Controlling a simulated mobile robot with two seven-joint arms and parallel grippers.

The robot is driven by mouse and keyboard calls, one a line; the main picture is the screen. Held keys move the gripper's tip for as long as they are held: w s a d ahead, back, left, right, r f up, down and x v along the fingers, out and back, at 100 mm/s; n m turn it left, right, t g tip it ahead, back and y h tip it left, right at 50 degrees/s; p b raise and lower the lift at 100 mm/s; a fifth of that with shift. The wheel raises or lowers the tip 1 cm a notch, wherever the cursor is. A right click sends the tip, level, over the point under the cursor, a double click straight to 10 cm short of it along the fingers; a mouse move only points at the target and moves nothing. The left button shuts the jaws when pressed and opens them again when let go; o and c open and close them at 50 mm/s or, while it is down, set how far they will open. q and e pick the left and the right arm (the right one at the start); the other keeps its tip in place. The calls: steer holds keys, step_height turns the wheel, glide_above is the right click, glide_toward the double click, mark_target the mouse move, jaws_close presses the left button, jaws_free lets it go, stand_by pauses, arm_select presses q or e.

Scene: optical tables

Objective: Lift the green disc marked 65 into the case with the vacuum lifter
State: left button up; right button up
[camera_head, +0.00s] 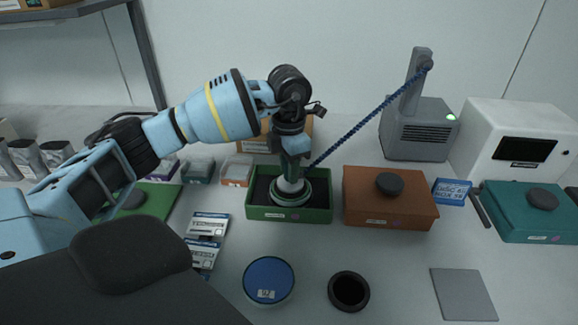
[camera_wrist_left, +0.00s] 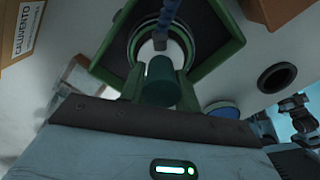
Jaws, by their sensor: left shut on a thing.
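My left gripper (camera_head: 294,150) is above the open green case (camera_head: 262,213) and shut on the dark green handle of the vacuum lifter (camera_wrist_left: 163,82). The lifter hangs below it, with its pale lower stem (camera_head: 291,185) pointing down into the case. Under the stem a round disc with a green rim (camera_head: 291,200) is inside the case; it also shows in the left wrist view (camera_wrist_left: 133,50). The lifter's foot covers its middle, and I cannot read any mark on it. Whether the disc touches the case bottom is unclear. My right gripper is not in view.
A blue hose (camera_head: 365,122) runs from the lifter to a grey pump unit (camera_head: 405,135). A brown closed case (camera_head: 390,208) stands close on the right, a teal one (camera_head: 515,220) farther right. A blue-topped disc (camera_head: 268,275) and a black ring (camera_head: 349,291) lie in front.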

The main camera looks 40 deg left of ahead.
arm_select(q)
steer(key=shift+f, duration=0.35)
stand_by(0.6)
steer(key=o, duration=1.2)
step_height(320, 180, up, 8)
steer(key=shift+f, duration=0.1)
steer(key=shift+f, duration=0.1)
